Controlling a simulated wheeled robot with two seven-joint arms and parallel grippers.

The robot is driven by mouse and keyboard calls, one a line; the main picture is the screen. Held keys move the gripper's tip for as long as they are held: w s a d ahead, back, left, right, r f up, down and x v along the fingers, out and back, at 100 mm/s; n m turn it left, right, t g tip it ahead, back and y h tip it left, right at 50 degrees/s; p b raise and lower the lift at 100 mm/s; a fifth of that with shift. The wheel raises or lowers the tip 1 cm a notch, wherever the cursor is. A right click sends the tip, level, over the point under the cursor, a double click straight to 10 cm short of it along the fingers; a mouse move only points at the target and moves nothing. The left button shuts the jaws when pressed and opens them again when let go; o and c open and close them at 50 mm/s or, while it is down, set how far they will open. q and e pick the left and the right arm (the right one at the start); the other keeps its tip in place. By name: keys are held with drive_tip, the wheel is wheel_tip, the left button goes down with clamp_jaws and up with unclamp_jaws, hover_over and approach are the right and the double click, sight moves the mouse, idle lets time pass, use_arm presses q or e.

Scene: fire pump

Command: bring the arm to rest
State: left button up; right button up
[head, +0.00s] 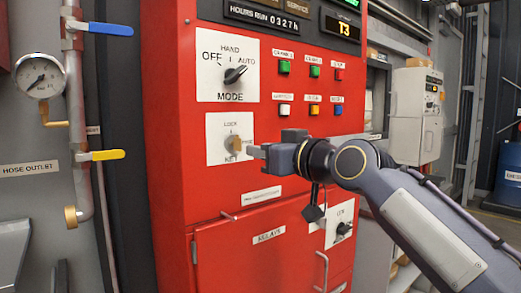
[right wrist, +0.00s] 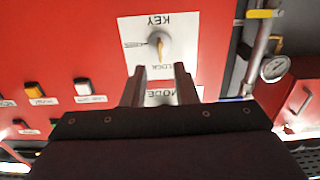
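My right gripper (head: 257,150) is in front of the red panel (head: 175,120), level with the key switch plate (head: 216,128). A brass key (head: 236,145) sits in the lock, just left of the fingertips in the head view. In the right wrist view, which shows the panel upside down, the two fingers of my right gripper (right wrist: 160,70) stand apart with nothing between them. The key (right wrist: 159,42) shows beyond the tips, clear of the fingers. My right arm (head: 400,195) reaches in from the lower right. My left gripper is in neither view.
A mode knob (head: 235,74) is above the key switch, with several coloured buttons (head: 284,67) to its right. Pipes with a blue-handled valve (head: 108,29), a yellow-handled valve (head: 105,155) and a gauge (head: 40,76) stand left.

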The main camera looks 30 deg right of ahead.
idle(0.3)
drive_tip(key=s+a+f+m+g+y, duration=0.1)
drive_tip(key=s+a+f+g, duration=0.45)
drive_tip(key=f, duration=0.85)
drive_tip(key=s+a+f+m+g, duration=0.1)
drive_tip(key=s+a+f+g, duration=0.2)
drive_tip(key=s+f, duration=0.85)
drive_tip(key=s+a+f+m+g+y, duration=0.1)
drive_tip(key=s+a+f+g, duration=0.3)
drive_tip(key=f, duration=1.3)
wheel_tip(320, 180, up, 27)
drive_tip(key=p, duration=2.7)
drive_tip(key=shift+p, duration=0.4)
drive_tip(key=shift+f, duration=0.15)
drive_tip(key=shift+s+d, duration=0.15)
